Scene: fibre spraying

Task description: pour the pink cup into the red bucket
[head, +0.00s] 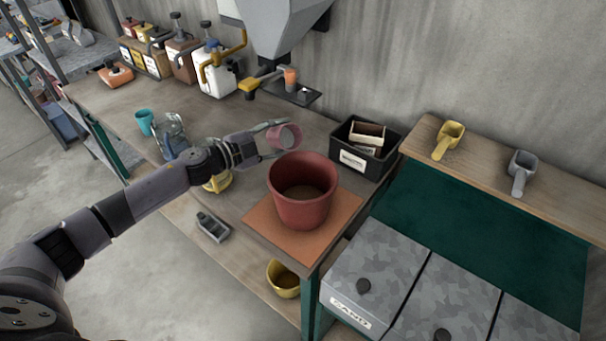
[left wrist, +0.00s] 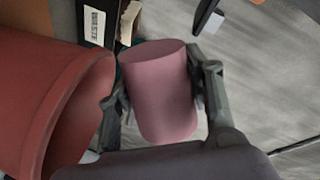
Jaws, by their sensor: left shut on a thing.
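The pink cup (head: 284,138) is held tilted on its side, just beyond the upper left rim of the red bucket (head: 302,212). My left gripper (head: 271,139) is shut on it. The left wrist view shows the pink cup (left wrist: 160,92) between the two fingers, with the red bucket (left wrist: 45,95) close on the left. I cannot tell what the cup holds. The bucket stands upright on an orange mat (head: 262,226), with brown stuff at its bottom. My right gripper is not in view.
A black bin (head: 377,168) with boxes stands right behind the bucket. A dispenser spout (head: 285,30) hangs over the bench's back. A teal cup (head: 144,120) and clear jug (head: 170,130) are left of my arm. A yellow container (head: 284,279) is on the lower shelf.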

